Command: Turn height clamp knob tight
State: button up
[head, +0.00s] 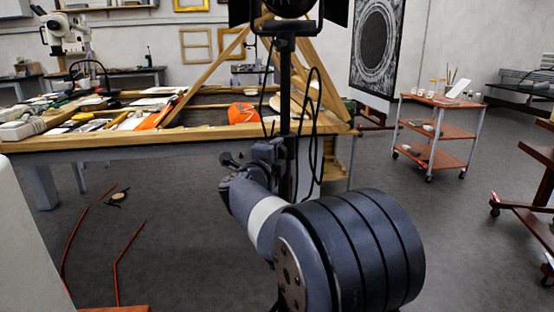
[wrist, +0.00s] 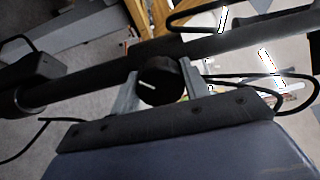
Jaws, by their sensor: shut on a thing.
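The height clamp knob (wrist: 160,82) is round and black and sits beside the dark stand pole (wrist: 225,42) in the wrist view. My gripper (wrist: 160,88) has one grey finger on each side of the knob and is shut on it. The knob's far side is hidden. In the head view the black lamp stand (head: 285,95) rises upright in front of me, with the lamp (head: 290,8) cut off at the top. My arm reaches to the stand there and covers its lower part. I cannot make out the knob or the fingertips clearly in the head view.
Black cables (head: 312,120) hang beside the stand. A wooden worktable (head: 200,133) with tools and a timber frame stands behind it. A red-shelved trolley (head: 440,133) is at the right. Thin red strips (head: 118,265) lie on the floor at left. Grey floor is open at the right.

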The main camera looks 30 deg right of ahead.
jog(key=shift+f+m, duration=0.1)
jog(key=shift+m, duration=0.6)
jog(key=shift+b, duration=0.35)
jog(key=o, duration=1)
jog(key=shift+a, duration=0.1)
jog(key=p+v, duration=0.1)
jog(key=v, duration=0.9)
jog(key=shift+s+a+p, duration=0.2)
jog(key=shift+s+p, duration=0.05)
jog(key=shift+p, duration=0.05)
